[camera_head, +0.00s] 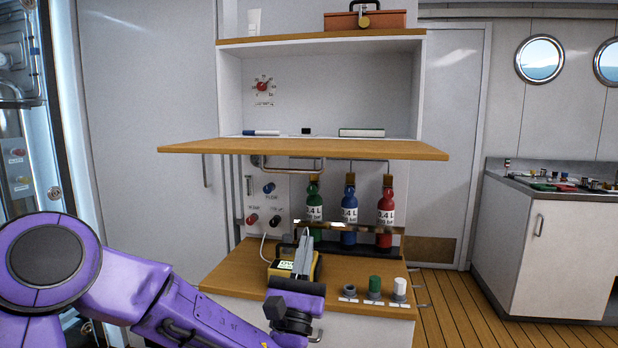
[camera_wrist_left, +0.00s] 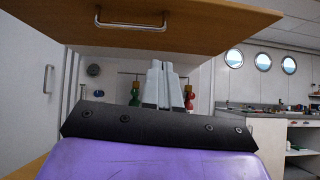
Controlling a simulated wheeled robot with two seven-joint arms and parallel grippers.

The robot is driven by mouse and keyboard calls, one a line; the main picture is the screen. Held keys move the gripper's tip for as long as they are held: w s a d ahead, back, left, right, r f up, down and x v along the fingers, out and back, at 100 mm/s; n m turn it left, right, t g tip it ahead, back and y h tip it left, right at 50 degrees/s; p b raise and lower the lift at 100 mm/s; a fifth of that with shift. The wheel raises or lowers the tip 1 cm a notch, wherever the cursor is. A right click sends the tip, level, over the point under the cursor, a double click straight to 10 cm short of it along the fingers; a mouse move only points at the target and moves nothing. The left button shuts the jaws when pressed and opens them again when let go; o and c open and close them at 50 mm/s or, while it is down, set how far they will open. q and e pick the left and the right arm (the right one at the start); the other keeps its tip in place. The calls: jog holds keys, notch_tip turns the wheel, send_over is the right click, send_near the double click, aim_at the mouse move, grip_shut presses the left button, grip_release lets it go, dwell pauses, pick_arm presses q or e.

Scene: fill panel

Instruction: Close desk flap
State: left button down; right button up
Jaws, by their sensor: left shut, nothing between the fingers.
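The desk flap (camera_head: 303,150) is a wooden board that stands out level from the white cabinet, below its open upper compartment. In the left wrist view the flap (camera_wrist_left: 210,22) spans the top, seen from below, with a metal handle (camera_wrist_left: 131,22) on it. My left gripper (camera_head: 305,236) is below the flap, over the lower wooden surface, with its grey fingers pointing up. It is shut and empty, apart from the flap. The fingers also show in the left wrist view (camera_wrist_left: 161,66), close together. My right gripper is not in view.
Green (camera_head: 314,210), blue (camera_head: 349,212) and red (camera_head: 385,214) bottles stand behind a rail under the flap. A yellow device (camera_head: 291,267) and small knobs (camera_head: 374,286) are on the lower surface (camera_head: 236,272). A blue pen (camera_head: 261,133) lies in the upper compartment.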

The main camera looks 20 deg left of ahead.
aim_at(310, 173)
pick_arm(q)
jog(key=shift+n+t+y, duration=0.3)
jog(key=shift+n, duration=0.4)
jog(key=w+r+p, duration=0.2)
jog(key=r, duration=0.2)
jog(key=w+a+r+p, duration=0.1)
jog(key=w+r+p, duration=0.1)
jog(key=r, duration=0.3)
jog(key=w+a+r+p, duration=0.1)
jog(key=w+r+p, duration=0.1)
jog(key=r+p, duration=0.1)
jog(key=shift+w+r, duration=0.2)
jog(key=shift+r, duration=0.5)
jog(key=shift+w+f, duration=0.1)
